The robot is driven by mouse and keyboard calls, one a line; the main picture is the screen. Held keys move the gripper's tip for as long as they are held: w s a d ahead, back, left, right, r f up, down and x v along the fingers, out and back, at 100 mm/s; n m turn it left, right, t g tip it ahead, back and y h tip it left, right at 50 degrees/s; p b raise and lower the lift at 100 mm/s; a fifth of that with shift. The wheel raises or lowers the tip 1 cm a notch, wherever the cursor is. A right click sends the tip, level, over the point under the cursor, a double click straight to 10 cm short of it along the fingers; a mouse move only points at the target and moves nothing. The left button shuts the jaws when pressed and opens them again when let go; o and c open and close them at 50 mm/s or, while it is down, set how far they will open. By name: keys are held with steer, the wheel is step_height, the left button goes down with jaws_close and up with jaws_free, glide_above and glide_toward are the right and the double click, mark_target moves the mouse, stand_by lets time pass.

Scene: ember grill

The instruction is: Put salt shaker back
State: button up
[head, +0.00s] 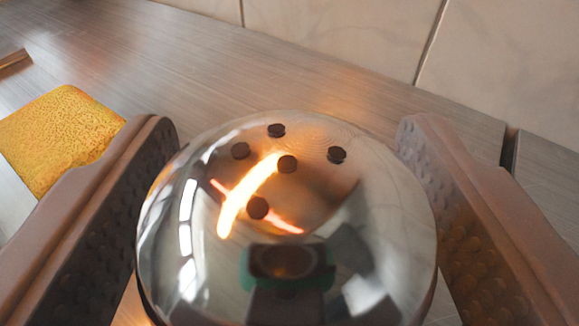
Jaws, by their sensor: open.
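The salt shaker (330,215) fills the lower middle of the head view. I see its shiny domed metal top with several dark holes. Bright orange and red streaks reflect in the dome. My gripper (287,165) is open, with one textured finger on each side of the shaker. The left finger is very close to the dome's edge, and I cannot tell if it touches.
A small brown object (14,60) shows at the far left edge. A tiled wall (350,30) runs behind. A dark slot or seam (509,150) is at the right.

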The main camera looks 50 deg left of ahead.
steer(key=shift+r, duration=0.15)
steer(key=p+v, duration=0.1)
steer(key=v, duration=1.1)
steer(key=shift+p, duration=0.4)
